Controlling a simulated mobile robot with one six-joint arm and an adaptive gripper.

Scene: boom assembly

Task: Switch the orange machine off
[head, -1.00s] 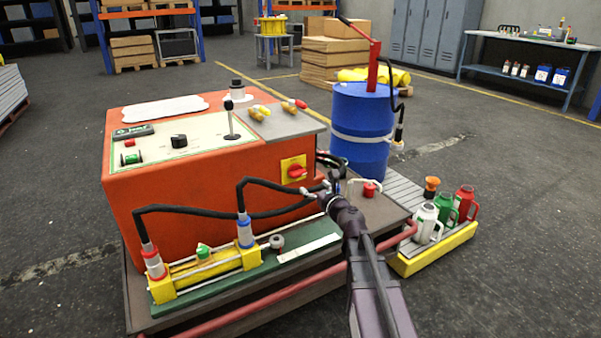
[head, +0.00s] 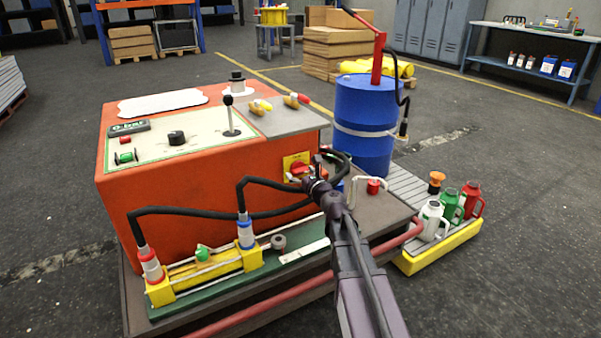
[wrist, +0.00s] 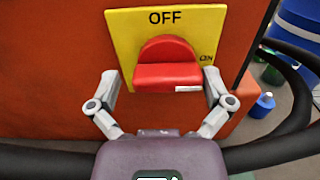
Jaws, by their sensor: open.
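The orange machine (head: 205,190) stands left of centre in the head view. Its yellow switch plate (head: 290,161) is on the front face, with a red rotary knob (head: 299,170). In the wrist view the plate (wrist: 120,28) reads OFF at the top and ON at the right. The red knob (wrist: 165,55) has its grip bar lying crosswise, with a white mark at its right end. My gripper (wrist: 162,78) is open, with one finger on each side of the knob. Whether the fingers touch it cannot be told. In the head view my gripper (head: 308,178) partly covers the knob.
Black hoses (head: 190,210) run along the machine's front and around my gripper's right side. A blue drum (head: 362,120) stands to the right. A yellow-edged tray (head: 440,247) holds several cans. A red rail (head: 265,309) edges the base.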

